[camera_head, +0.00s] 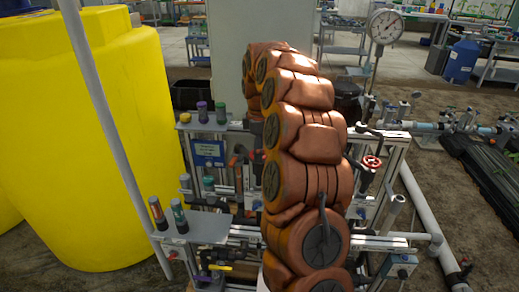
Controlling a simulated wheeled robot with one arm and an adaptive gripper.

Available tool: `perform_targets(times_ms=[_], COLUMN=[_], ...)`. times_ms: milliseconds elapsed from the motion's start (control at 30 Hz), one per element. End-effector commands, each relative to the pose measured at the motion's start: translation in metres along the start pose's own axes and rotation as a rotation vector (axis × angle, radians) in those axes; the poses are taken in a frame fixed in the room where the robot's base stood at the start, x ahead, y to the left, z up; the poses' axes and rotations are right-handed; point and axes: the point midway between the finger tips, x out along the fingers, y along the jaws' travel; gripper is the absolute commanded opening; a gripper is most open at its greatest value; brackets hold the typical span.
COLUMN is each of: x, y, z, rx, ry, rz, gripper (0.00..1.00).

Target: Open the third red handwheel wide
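One red handwheel (372,161) shows clearly on the skid, just right of my arm, with its rim facing me. It is small here, and I cannot tell how far it is turned. Other handwheels in its row, if any, are hidden behind my orange arm, so I cannot tell which one is the third. My gripper does not show; the arm's own links cover the middle of the skid. A dark shape behind the arm's upper right side is too unclear to name.
A large yellow tank (95,140) stands at left, with a grey pole (96,95) before it. The skid's metal frame (390,185) carries bottles, valves and a pressure gauge (385,26). A white pipe (428,222) runs along the right. Bare floor lies at bottom right.

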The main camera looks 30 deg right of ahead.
Motion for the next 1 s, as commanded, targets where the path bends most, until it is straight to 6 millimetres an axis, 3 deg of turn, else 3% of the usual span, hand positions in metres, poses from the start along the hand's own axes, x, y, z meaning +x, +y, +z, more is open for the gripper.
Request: perform_targets(times_ms=[433,1000], x=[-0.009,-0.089], y=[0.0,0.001], z=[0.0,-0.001], rx=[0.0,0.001], ry=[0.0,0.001], rz=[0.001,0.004], gripper=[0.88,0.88])
